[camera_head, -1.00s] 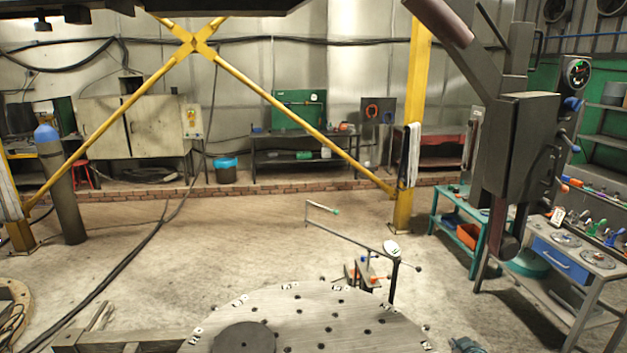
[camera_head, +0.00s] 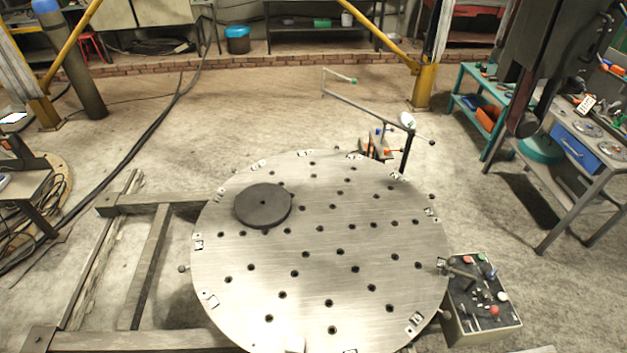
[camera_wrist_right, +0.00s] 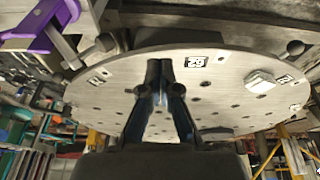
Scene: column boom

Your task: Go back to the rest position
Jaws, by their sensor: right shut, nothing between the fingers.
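My right gripper (camera_wrist_right: 160,68) shows in the right wrist view. Its two dark fingers are together at the tips, with nothing between them. Behind the fingers in that view is the round metal table (camera_wrist_right: 225,80) with holes and printed markers; I cannot tell whether the fingers touch it. The same round table (camera_head: 350,225) fills the lower middle of the head view, with a dark disc (camera_head: 263,205) lying on its upper left part. Neither gripper shows in the head view, and my left gripper is in no view.
A control box (camera_head: 482,312) with coloured knobs stands right of the round table. A metal frame (camera_head: 150,260) lies at left. A workbench with a blue drawer (camera_head: 573,151) and a teal shelf (camera_head: 482,100) stand at right. Open floor (camera_head: 260,110) lies behind the table.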

